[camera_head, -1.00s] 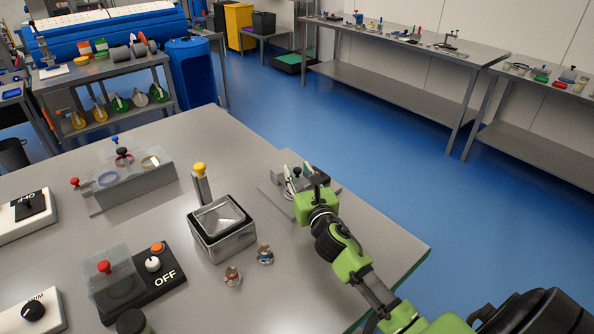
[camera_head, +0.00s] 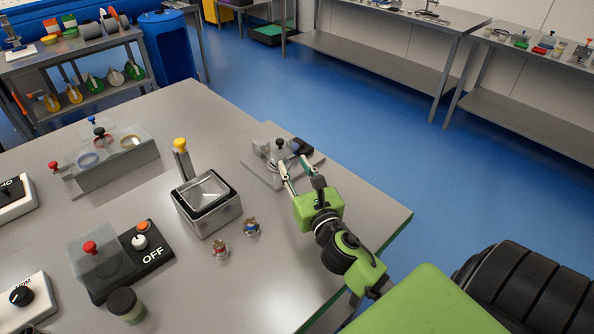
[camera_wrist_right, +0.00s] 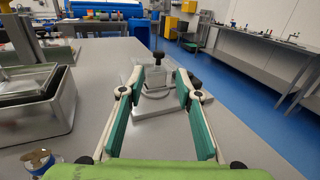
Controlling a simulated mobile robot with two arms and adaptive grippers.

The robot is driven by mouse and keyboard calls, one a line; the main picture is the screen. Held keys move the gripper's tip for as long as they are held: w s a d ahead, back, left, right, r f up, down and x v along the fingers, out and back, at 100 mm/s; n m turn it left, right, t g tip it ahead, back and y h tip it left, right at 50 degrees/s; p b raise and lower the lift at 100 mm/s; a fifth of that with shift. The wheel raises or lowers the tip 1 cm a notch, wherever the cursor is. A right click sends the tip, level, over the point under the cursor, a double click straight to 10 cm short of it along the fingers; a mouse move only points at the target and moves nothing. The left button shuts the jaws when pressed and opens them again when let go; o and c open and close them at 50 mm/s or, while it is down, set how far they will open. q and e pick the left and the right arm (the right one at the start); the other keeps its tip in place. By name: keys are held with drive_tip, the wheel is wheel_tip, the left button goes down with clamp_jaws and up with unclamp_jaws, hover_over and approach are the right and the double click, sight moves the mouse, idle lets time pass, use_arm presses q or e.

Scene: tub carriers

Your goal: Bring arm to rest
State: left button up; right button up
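My right arm reaches in from the lower right over the table. Its right gripper (camera_head: 292,166) is open and empty, with a clear gap between its teal-padded fingers in the right wrist view (camera_wrist_right: 160,80). The fingers point at a small grey fixture (camera_head: 262,165) with a black-knobbed post on a flat plate. In the right wrist view the fixture (camera_wrist_right: 158,104) shows between and beyond the fingers. I cannot tell whether the fingertips touch it. My left gripper is not in view.
A nested metal tub (camera_head: 211,222) stands left of my right arm, near two small metal parts (camera_head: 251,227). A control box marked OFF (camera_head: 151,258) and a clear-sided rack (camera_head: 115,166) are further left. The grey table's (camera_head: 300,285) right edge runs under my arm; blue floor lies beyond.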

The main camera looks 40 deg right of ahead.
drive_tip(key=shift+s+a, duration=0.1)
drive_tip(key=shift+s, duration=0.5)
